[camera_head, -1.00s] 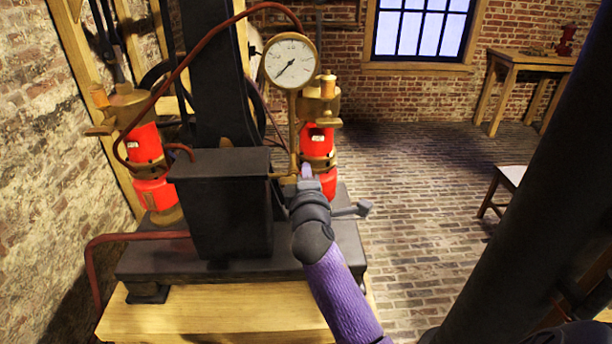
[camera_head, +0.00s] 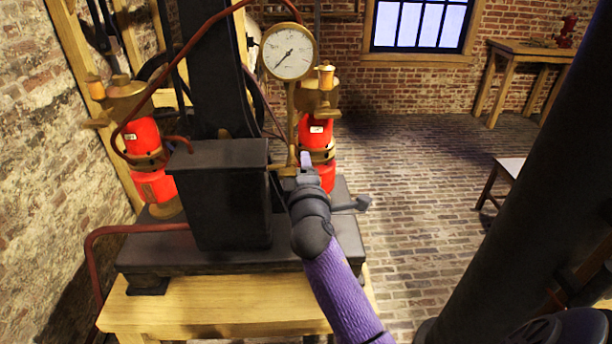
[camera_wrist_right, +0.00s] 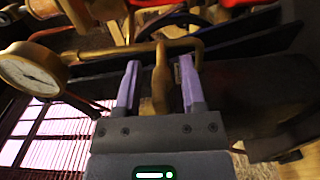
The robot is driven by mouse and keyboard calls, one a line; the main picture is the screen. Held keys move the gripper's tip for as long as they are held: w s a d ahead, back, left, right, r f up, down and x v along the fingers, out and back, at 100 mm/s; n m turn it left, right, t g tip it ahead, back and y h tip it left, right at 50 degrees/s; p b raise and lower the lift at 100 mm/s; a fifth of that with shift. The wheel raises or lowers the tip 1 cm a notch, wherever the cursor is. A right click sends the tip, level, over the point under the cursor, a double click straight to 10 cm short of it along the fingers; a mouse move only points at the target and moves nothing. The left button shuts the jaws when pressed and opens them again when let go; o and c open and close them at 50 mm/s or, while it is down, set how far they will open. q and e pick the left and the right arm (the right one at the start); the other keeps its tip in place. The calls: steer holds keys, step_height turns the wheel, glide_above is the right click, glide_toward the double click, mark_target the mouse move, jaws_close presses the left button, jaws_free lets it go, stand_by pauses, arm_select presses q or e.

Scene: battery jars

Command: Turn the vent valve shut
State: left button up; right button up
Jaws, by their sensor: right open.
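The brass vent valve handle shows in the right wrist view (camera_wrist_right: 161,82), hanging from a brass pipe (camera_wrist_right: 120,50). My right gripper (camera_wrist_right: 158,75) is open, with one lilac finger on each side of the handle. I cannot tell whether either finger touches it. In the head view my right gripper (camera_head: 306,161) is at the brass pipework below the round gauge (camera_head: 289,52), beside the black box (camera_head: 225,200). There its hand hides most of the handle. My left gripper is not in view.
Red and brass cylinders stand on the left (camera_head: 148,150) and right (camera_head: 316,132) of the black column (camera_head: 218,80). A dark red hose (camera_head: 190,55) arches over the left one. A wooden stand (camera_head: 220,308) carries the machine. Brick floor (camera_head: 420,190) lies open to the right.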

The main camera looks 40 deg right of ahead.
steer(key=v, duration=0.9)
steer(key=shift+s, duration=0.15)
